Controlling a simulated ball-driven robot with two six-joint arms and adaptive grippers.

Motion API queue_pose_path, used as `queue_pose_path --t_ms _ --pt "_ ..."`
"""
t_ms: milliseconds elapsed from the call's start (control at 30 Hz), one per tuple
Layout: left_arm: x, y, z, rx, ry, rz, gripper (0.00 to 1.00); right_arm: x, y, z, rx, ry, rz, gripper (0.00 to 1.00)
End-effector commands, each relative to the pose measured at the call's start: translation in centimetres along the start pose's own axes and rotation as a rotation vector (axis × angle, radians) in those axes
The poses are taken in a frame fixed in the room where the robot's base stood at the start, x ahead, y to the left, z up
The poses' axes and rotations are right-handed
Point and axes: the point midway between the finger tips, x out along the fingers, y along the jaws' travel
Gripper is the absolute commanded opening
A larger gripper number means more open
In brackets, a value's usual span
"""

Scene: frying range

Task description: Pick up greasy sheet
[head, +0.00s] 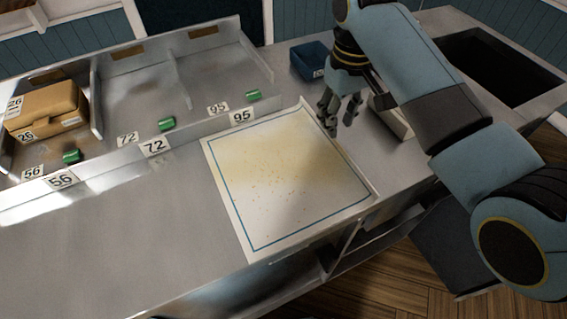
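The greasy sheet (285,195) is white paper with a blue border line, a yellowish stain and small dark specks. It lies flat on the metal counter in the middle of the head view, its near edge at the counter's front. My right gripper (339,120) is at the sheet's far right edge, fingers pointing down and apart, with nothing seen between them. Whether the fingertips touch the sheet or the counter is unclear. My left gripper is not in view.
A divided metal rack (185,75) with number cards 56, 72 and 95 stands behind left, holding a brown box (45,108) and green pieces (167,125). A blue container (309,62) stands behind the gripper. A dark basin (495,65) is far right. The left counter (110,245) is clear.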

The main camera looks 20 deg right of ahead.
Motion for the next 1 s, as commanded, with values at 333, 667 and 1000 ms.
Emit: queue_pose_path --t_ms 333,667,1000 --pt "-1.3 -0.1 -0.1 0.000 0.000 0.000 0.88 4.4 0.1 -0.1 0.001 -0.002 0.000 0.31" --pt "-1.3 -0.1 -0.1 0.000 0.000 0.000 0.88 5.6 0.1 -0.1 0.000 0.002 0.001 0.31" --pt "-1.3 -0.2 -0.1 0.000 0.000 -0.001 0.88 5.5 0.1 -0.1 0.000 0.001 0.001 0.00"
